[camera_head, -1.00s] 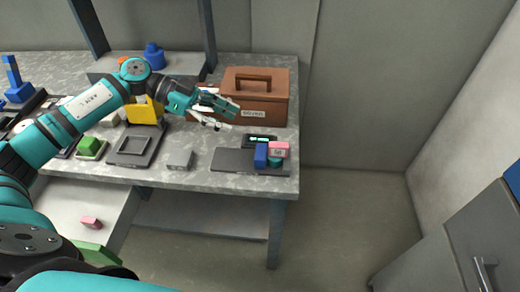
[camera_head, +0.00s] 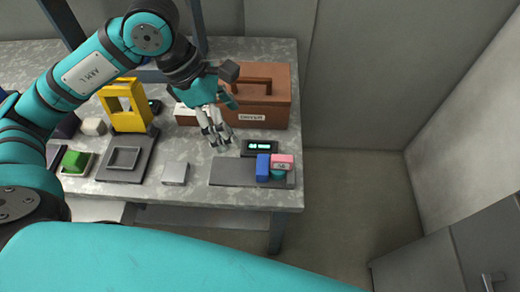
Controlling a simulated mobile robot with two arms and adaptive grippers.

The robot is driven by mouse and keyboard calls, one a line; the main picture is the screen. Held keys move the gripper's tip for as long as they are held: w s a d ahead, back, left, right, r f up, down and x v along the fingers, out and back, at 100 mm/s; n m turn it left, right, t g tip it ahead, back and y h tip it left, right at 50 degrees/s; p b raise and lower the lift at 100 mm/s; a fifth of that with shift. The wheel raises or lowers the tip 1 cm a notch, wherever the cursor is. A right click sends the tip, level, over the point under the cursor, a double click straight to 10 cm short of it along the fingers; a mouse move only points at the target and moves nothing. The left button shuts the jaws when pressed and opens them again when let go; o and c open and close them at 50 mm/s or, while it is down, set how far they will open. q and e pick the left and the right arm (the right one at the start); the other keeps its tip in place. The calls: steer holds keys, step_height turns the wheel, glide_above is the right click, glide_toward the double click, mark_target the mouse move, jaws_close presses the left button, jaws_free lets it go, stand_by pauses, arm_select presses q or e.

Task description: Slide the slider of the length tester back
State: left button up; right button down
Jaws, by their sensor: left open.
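The length tester, a flat dark grey plate (camera_head: 232,172) with a small display (camera_head: 258,147) at its back edge, lies near the table's front right. A blue block (camera_head: 263,167) stands upright on its right part. Beside it a pink block (camera_head: 283,160) sits over a teal piece (camera_head: 278,174). I cannot tell for sure which piece is the slider. My left gripper (camera_head: 219,146) is open and empty, pointing down just behind the plate, left of the display. It seems apart from the tester. My right gripper is not in view.
A brown box (camera_head: 258,95) with a handle stands close behind my left gripper. A small grey block (camera_head: 175,173), a dark square tray (camera_head: 123,158) and a yellow frame (camera_head: 127,105) are to the left. The table ends just right of the tester.

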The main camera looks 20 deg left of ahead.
arm_select(q)
glide_toward(262, 164)
steer(key=p+x, duration=0.1)
steer(key=x, duration=0.8)
steer(key=shift+d+f, duration=0.2)
steer(key=shift+f, duration=0.15)
steer(key=shift+d+f, duration=0.1)
steer(key=shift+f, duration=0.25)
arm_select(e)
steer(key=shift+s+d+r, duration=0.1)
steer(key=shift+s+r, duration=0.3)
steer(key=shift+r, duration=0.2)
arm_select(q)
steer(key=shift+c, duration=0.2)
